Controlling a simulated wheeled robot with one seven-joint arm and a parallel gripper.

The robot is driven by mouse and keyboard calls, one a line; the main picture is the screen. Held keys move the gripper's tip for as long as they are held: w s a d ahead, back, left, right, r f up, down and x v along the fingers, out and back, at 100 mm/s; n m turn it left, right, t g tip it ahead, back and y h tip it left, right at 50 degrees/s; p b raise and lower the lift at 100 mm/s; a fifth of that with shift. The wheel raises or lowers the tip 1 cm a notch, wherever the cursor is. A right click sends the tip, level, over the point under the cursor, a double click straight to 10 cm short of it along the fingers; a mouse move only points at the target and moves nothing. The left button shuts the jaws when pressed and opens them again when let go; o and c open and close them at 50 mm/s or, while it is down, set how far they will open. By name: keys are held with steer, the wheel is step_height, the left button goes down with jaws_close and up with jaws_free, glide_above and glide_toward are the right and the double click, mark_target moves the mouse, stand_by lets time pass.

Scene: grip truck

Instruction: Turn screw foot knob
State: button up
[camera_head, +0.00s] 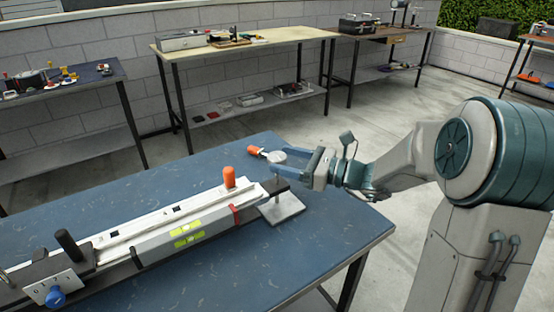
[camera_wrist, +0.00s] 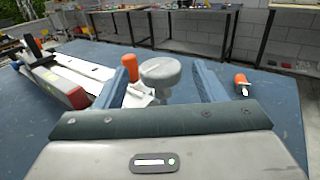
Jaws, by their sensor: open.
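The round grey screw foot knob (camera_head: 273,157) stands above the dark end bracket (camera_head: 275,185) of the long grey device (camera_head: 170,232). A flat pale foot plate (camera_head: 283,208) lies under that end. In the wrist view the knob (camera_wrist: 160,72) shows between the two blue fingers, with a visible gap on each side. My gripper (camera_head: 264,165) is open and reaches in from the right; its fingers straddle the knob. The near finger hides part of the knob's stem in the head view.
An upright orange handle (camera_head: 229,178) stands on the device close to the knob. Another orange-tipped object (camera_head: 254,150) lies on the blue table (camera_head: 310,245) beyond the fingers. The table's front right is clear. Other workbenches (camera_head: 245,40) stand along the wall.

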steer(key=shift+x, duration=1.45)
steer(key=c, duration=1)
steer(key=shift+o, duration=0.2)
steer(key=shift+r+g+p, duration=0.1)
steer(key=shift+g+p, duration=0.2)
steer(key=shift+p, duration=0.1)
steer(key=n+g+p, duration=0.2)
steer(key=n+g+y+p, duration=0.1)
steer(key=g+p, duration=0.1)
steer(key=g, duration=0.1)
steer(key=shift+r+n+p, duration=0.15)
steer(key=shift+n+p, duration=0.2)
steer(key=shift+n, duration=0.05)
steer(key=n+g+p, duration=0.2)
steer(key=g, duration=0.1)
steer(key=n+g+p, duration=0.2)
steer(key=g, duration=0.1)
steer(key=shift+f+g, duration=0.25)
steer(key=shift+g, duration=0.15)
